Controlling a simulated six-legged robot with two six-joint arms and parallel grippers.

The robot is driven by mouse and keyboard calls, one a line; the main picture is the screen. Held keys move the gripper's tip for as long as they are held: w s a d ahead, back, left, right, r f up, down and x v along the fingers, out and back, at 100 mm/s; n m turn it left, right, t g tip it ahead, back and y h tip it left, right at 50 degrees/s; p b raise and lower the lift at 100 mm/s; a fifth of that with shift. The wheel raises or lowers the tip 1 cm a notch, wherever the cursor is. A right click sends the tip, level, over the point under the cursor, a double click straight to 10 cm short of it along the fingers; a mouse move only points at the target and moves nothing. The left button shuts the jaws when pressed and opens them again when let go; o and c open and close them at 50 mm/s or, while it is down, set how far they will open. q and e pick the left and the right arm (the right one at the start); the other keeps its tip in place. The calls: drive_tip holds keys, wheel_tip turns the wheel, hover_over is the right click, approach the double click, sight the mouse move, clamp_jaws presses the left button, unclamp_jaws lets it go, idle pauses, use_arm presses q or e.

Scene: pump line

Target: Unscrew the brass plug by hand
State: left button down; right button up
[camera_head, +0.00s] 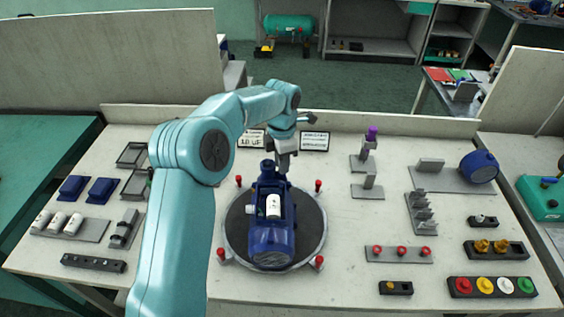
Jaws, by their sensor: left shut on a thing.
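The blue pump (270,228) with a white cylinder (273,206) on it sits on the round dark turntable (312,235) in the middle of the table. My left arm reaches over from the lower left. My left gripper (284,166) points down at the far end of the pump, slightly right of its middle line. Its jaws are shut on a small part there, taken to be the brass plug. The plug itself is hidden or too small to make out. My right gripper is not in view.
Red-topped posts (319,185) stand around the turntable. A black block with two brass-coloured fittings (482,246) lies at right. A rack of coloured caps (492,287) stands at front right. Trays (133,155) and white cylinders (57,222) are at left.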

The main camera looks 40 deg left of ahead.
use_arm(q)
drive_tip(key=shift+s+d+f+n, duration=0.15)
drive_tip(key=shift+n, duration=0.25)
drive_tip(key=shift+n, duration=1.5)
drive_tip(key=shift+f+n+b, duration=0.1)
drive_tip(key=shift+n+b, duration=0.3)
drive_tip(key=shift+n, duration=0.6)
drive_tip(key=shift+f+b, duration=0.25)
drive_tip(key=shift+b, duration=0.55)
drive_tip(key=shift+r+n, duration=0.15)
drive_tip(key=shift+n, duration=0.15)
drive_tip(key=shift+r, duration=0.2)
